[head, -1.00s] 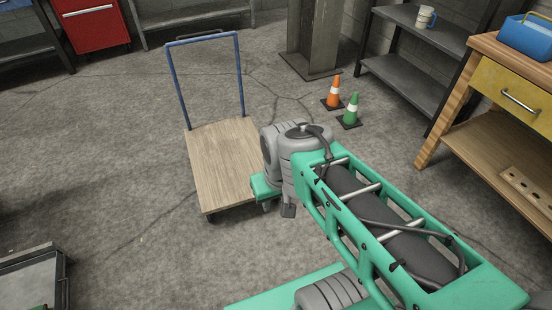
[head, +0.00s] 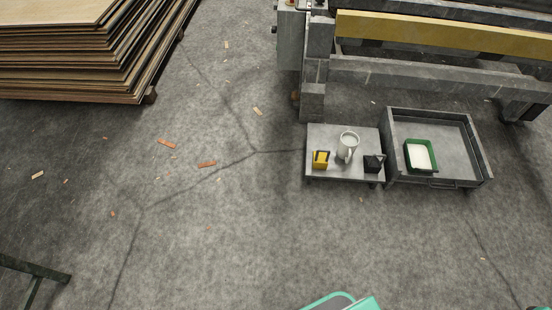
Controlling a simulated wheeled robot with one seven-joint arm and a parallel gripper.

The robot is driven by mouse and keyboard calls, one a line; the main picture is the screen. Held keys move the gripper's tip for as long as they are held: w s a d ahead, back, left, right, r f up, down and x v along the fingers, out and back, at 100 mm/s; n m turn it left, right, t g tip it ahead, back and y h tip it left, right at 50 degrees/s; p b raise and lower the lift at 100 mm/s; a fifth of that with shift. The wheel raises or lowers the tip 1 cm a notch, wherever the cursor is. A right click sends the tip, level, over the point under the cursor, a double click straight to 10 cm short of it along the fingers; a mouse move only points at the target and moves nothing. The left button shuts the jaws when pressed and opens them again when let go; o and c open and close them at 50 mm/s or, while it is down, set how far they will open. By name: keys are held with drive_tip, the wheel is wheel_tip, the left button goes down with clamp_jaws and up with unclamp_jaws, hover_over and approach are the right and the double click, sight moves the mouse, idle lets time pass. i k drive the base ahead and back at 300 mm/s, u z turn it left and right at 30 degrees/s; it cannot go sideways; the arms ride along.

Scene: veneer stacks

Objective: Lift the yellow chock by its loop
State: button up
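The yellow chock (head: 320,162) is a small block on the left part of a low grey platform (head: 335,174) in the head view. A dark loop shows at its top; its exact shape is too small to tell. A pale mug or jug (head: 347,146) stands just right of it, and a black chock-like block (head: 373,164) sits near the platform's right edge. My gripper is not in view; only a bit of my green arm shows at the bottom edge, well apart from the chock.
A grey open drawer or tray (head: 458,155) right of the platform holds a green tray with white contents (head: 420,157). A machine frame with a yellow beam (head: 440,35) stands behind. Veneer stacks (head: 80,50) lie at the upper left.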

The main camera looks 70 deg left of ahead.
sight(320, 158)
drive_tip(key=u, duration=2)
